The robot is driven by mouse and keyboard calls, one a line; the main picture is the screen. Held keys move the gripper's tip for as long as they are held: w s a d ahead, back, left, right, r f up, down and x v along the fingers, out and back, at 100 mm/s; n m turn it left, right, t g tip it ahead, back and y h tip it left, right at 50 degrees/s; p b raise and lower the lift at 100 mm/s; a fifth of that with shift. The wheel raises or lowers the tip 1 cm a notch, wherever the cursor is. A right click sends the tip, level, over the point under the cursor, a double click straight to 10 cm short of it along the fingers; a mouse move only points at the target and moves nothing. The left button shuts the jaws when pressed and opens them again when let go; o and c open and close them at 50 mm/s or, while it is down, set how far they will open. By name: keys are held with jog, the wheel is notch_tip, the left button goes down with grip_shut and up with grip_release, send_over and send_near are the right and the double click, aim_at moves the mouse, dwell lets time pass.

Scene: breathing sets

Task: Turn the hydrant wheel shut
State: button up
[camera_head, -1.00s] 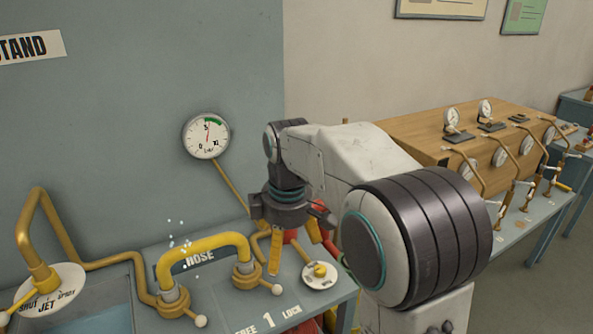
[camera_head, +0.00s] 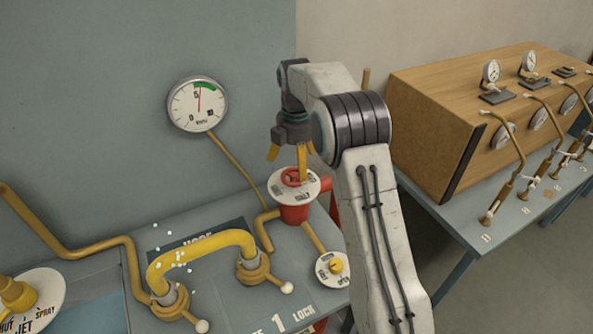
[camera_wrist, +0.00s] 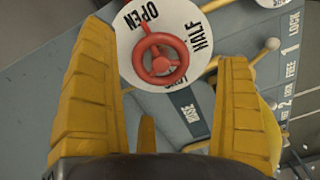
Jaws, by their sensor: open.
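The hydrant wheel (camera_head: 293,177) is a small red handwheel on a round white dial plate, on top of a red hydrant body (camera_head: 294,213). In the wrist view the red wheel (camera_wrist: 160,58) lies at the top centre, over the dial marked OPEN and HALF; a third word is partly covered by the wheel. My gripper (camera_head: 288,166) hangs above the wheel in the head view, its yellow fingers pointing down and spread. The fingers are apart and empty, and the wheel lies beyond their tips in the wrist view.
A yellow hose (camera_head: 203,250) arches between two couplings with white-knobbed levers, with white droplets around it. A pressure gauge (camera_head: 197,105) is on the wall. A small dial with a yellow knob (camera_head: 334,267) sits near the hydrant. A wooden cabinet (camera_head: 450,115) stands right.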

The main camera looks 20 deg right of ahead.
aim_at(296, 174)
jog(key=shift+f, duration=2.1)
jog(key=shift+c, duration=0.4)
jog(key=c, duration=1.1)
